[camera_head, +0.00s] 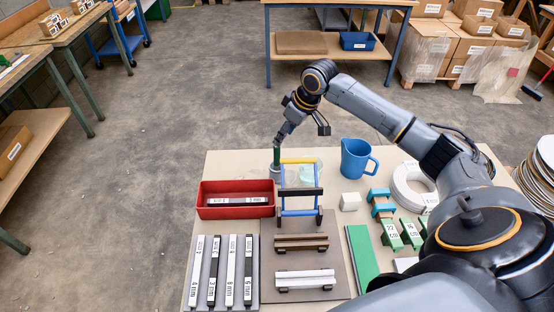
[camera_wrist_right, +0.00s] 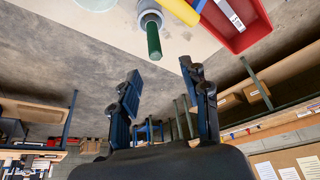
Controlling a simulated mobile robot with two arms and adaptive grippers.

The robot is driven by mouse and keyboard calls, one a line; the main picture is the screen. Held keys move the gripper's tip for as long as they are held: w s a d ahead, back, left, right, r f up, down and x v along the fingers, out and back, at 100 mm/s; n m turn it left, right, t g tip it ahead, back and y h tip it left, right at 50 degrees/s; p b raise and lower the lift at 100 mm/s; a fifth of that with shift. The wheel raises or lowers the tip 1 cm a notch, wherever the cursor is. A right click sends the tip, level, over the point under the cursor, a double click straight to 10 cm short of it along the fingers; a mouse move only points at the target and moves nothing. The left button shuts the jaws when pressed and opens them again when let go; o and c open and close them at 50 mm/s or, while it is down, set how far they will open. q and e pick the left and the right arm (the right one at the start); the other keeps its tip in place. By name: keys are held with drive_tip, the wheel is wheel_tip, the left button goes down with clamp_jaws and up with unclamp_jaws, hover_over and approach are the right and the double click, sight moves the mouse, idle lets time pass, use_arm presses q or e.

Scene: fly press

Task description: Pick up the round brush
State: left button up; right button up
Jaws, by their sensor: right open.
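The round brush shows as a green upright handle (camera_head: 277,157) standing in a small grey pot (camera_head: 275,171) near the far edge of the table. Its lower end is hidden in the pot. In the right wrist view the green handle (camera_wrist_right: 153,40) points toward the gap between my fingers. My right gripper (camera_wrist_right: 160,72) is open and empty, with its two fingers spread apart. In the head view my right gripper (camera_head: 281,141) is just above the handle's top. I see no contact. My left gripper is not in view.
A pale clear bowl (camera_head: 311,173) and a blue jug (camera_head: 356,158) are further right. Labelled bars (camera_head: 231,270) lie at front left.

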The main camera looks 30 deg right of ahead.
sight(277, 149)
drive_tip(key=x, duration=0.4)
drive_tip(key=shift+a+f, duration=0.1)
drive_tip(key=shift+w+f+p, duration=0.2)
drive_tip(key=shift+f+p, duration=0.1)
drive_tip(key=shift+f, duration=0.2)
drive_tip(key=x, duration=0.1)
drive_tip(key=p+x, duration=0.1)
drive_tip(key=x, duration=0.2)
drive_tip(key=shift+d+f+p, duration=0.1)
drive_tip(key=shift+d+p, duration=0.2)
drive_tip(key=shift+d, duration=0.1)
drive_tip(key=shift+w+f, duration=0.15)
drive_tip(key=shift+f, duration=0.2)
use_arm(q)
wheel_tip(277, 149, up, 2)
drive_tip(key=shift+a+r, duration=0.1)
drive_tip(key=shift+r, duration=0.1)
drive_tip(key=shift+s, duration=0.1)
use_arm(e)
drive_tip(key=shift+c, duration=0.4)
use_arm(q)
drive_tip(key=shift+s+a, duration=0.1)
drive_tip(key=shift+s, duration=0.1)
use_arm(e)
clamp_jaws()
